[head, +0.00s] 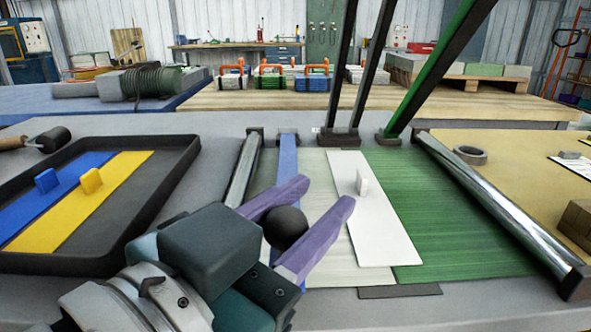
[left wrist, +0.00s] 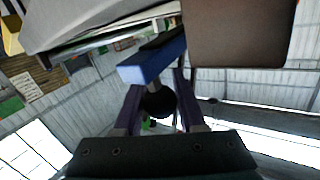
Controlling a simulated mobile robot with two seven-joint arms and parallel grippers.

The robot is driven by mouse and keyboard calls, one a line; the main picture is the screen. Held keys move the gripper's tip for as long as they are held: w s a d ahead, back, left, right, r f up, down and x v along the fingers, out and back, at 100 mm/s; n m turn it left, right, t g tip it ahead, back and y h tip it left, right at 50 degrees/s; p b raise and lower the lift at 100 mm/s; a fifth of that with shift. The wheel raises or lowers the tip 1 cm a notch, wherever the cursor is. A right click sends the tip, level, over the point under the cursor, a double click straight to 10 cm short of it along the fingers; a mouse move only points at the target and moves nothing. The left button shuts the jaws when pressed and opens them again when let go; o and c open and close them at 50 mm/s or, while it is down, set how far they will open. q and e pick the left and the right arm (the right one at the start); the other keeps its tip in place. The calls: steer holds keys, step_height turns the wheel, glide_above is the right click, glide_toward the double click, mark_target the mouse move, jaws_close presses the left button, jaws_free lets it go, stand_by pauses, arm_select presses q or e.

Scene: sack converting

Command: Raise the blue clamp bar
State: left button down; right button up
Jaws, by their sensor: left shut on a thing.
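The blue clamp bar (head: 287,158) runs from its mount at the back of the bench toward me, low along the left side of the pale sheet (head: 315,185). Its near part is hidden behind my gripper. My left gripper (head: 328,191) has purple fingers closed around a black ball knob (head: 285,227) at the bar's near end. In the left wrist view the knob (left wrist: 160,102) sits between the fingers, close to the blue end of the bar (left wrist: 148,68). My right gripper is not in view.
Two black bars (head: 342,60) and a green bar (head: 440,65) stand raised at the back. A white strip (head: 372,215) and green sheet (head: 440,210) lie right. Steel rollers (head: 500,205) flank the sheets. A black tray (head: 165,190) with blue and yellow strips is at left.

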arm_select(q)
steer(key=w+r+n+g+p, duration=0.1)
steer(key=w+r+g+p, duration=0.1)
steer(key=w+r+p, duration=0.2)
steer(key=w+r+n+g+y+p, duration=0.1)
steer(key=w+r+p, duration=0.3)
steer(key=r+p, duration=0.5)
steer(key=w+r+n+g+y+p, duration=0.1)
steer(key=w+r+g+p, duration=0.2)
steer(key=r+p, duration=0.4)
steer(key=shift+w+r+n+g+p, duration=0.35)
steer(key=shift+w+p, duration=0.4)
steer(key=shift+p, duration=2.6)
steer(key=c, duration=0.6)
jaws_free()
steer(key=shift+f, duration=0.1)
steer(key=shift+o, duration=0.5)
steer(key=v, duration=1)
steer(key=shift+p, duration=0.4)
